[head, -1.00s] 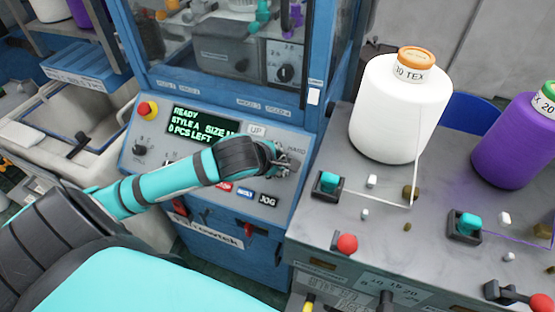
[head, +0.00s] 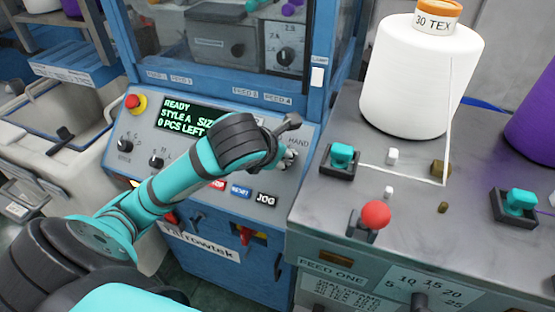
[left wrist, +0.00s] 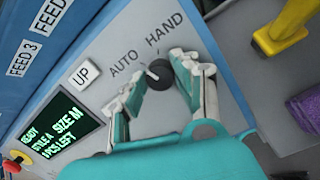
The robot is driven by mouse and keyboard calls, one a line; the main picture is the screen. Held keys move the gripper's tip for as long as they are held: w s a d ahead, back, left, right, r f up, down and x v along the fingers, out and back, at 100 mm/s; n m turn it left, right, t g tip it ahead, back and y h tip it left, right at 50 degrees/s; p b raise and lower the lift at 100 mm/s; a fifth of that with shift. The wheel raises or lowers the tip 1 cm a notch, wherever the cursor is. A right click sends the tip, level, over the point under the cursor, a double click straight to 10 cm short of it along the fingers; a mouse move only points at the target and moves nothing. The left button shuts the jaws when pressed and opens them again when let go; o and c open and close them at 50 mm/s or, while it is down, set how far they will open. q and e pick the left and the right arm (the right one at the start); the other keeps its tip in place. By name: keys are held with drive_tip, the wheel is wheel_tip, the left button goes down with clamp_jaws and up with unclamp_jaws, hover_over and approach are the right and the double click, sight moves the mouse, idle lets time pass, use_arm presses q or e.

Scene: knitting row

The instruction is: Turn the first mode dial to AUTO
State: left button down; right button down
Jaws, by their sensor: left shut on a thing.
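The mode dial (left wrist: 160,75) is a black round knob with a white pointer mark, seen in the left wrist view between the printed words AUTO (left wrist: 123,62) and HAND (left wrist: 165,33). The white mark appears to point to the AUTO side. My left gripper (left wrist: 160,88) is shut on the dial, with one finger on each side of it. In the head view the left gripper (head: 285,150) is at the right end of the blue machine's control panel (head: 170,145), where the dial itself is hidden behind it. My right gripper is in neither view.
The panel has a lit display (head: 190,120), a red stop button (head: 133,101), two black knobs and a JOG button (head: 266,198). To the right stands a grey feed bench (head: 330,215) with a white yarn cone (head: 420,80), teal switches and a red-knobbed lever (head: 376,215).

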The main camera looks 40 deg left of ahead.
use_arm(q)
drive_tip(key=shift+n+b, duration=0.7)
drive_tip(key=shift+n, duration=0.5)
drive_tip(key=c, duration=1)
unclamp_jaws()
wheel_tip(320, 180, up, 10)
